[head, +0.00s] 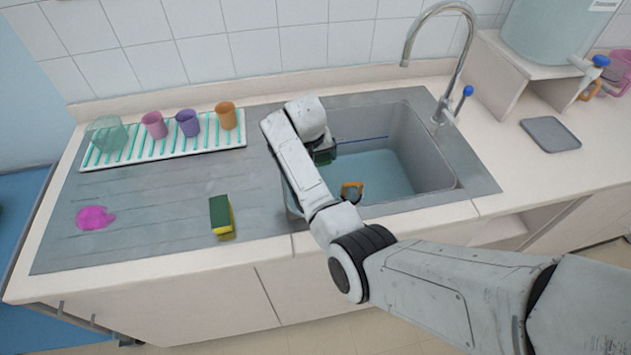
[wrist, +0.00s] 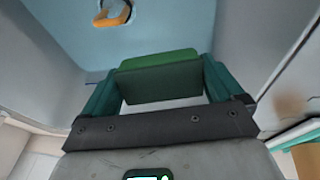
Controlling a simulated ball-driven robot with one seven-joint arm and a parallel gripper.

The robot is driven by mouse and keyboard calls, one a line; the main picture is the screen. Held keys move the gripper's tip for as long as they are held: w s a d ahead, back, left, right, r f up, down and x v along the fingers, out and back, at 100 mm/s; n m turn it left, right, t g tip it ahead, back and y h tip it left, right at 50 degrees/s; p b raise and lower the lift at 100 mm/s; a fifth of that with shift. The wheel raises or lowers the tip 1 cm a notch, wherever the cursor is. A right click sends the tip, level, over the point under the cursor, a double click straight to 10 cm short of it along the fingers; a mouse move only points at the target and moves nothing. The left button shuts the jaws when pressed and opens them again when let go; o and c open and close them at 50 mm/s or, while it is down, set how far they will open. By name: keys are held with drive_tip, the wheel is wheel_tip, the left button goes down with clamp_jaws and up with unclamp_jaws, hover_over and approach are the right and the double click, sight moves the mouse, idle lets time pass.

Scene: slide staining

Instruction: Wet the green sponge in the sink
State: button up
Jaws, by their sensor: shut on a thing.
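My gripper (head: 324,153) is over the left part of the sink (head: 421,140), partly hidden by my arm. In the wrist view its teal fingers are shut on a green sponge (wrist: 158,80), one finger on each side. Pale blue water (head: 385,177) covers the sink floor. The held sponge is inside the sink's outline; I cannot tell if it touches the water. A second sponge, green and yellow (head: 221,216), lies on the grey drainboard left of the sink.
An orange mug (head: 352,191) sits in the sink; its orange part shows in the wrist view (wrist: 113,14). The tap (head: 461,60) stands behind the sink. A striped rack (head: 205,142) with cups is at back left. A pink splotch (head: 95,217) lies on the drainboard.

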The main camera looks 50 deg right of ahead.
drive_tip(key=shift+r+p, duration=1.85)
drive_tip(key=shift+r, duration=2.45)
drive_tip(key=shift+r, duration=0.15)
wheel_tip(320, 180, up, 4)
drive_tip(key=shift+f, duration=0.15)
